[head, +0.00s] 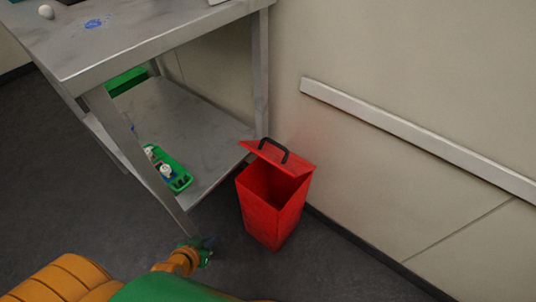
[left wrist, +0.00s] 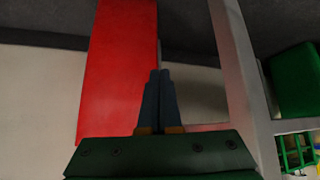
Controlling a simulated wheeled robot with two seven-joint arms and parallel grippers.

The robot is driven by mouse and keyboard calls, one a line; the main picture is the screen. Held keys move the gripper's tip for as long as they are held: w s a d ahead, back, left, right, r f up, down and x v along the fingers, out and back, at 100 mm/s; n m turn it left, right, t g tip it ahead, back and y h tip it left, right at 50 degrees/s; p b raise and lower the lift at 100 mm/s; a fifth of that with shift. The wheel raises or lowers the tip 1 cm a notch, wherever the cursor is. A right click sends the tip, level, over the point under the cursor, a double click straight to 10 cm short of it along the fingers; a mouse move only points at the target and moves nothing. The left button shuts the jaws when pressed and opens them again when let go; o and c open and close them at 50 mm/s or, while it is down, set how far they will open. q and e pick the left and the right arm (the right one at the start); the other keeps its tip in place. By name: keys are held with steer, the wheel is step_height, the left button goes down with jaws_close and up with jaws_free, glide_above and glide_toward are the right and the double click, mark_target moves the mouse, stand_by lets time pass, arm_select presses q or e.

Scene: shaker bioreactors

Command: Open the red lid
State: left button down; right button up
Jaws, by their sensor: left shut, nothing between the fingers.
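A red bin (head: 268,215) stands on the floor between the metal table and the wall. Its red lid (head: 297,164) has a black handle (head: 268,147) and sits tilted up at the back, with the dark inside of the bin showing below it. My left gripper (head: 207,245) is low in front of the bin, to its left and apart from the lid. In the left wrist view its fingers (left wrist: 160,75) are together with nothing between them, and the red bin side (left wrist: 115,70) shows behind them. My right gripper is not in view.
A metal table (head: 150,35) with a lower shelf (head: 195,125) stands left of the bin, one leg close to my left gripper. A green rack (head: 180,180) with small bottles is on the shelf. A wall with a pale rail (head: 420,147) is behind the bin.

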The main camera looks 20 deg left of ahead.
arm_select(q)
steer(key=w+r+t+b, duration=0.3)
steer(key=w+r, duration=0.2)
steer(key=r, duration=0.2)
steer(key=m+t+h+b, duration=0.3)
steer(key=m+t+h, duration=0.1)
steer(key=m+h, duration=0.15)
glide_toward(268, 156)
steer(key=s+a+r, duration=0.1)
steer(key=s+r, duration=0.2)
steer(key=s, duration=0.1)
steer(key=shift+n, duration=0.55)
steer(key=p+x, duration=0.1)
steer(key=x, duration=1.2)
steer(key=shift+w+a+f+p, duration=0.1)
steer(key=shift+a+p, duration=0.05)
steer(key=shift+p, duration=0.2)
steer(key=shift+w+f, duration=0.1)
steer(key=shift+w, duration=0.25)
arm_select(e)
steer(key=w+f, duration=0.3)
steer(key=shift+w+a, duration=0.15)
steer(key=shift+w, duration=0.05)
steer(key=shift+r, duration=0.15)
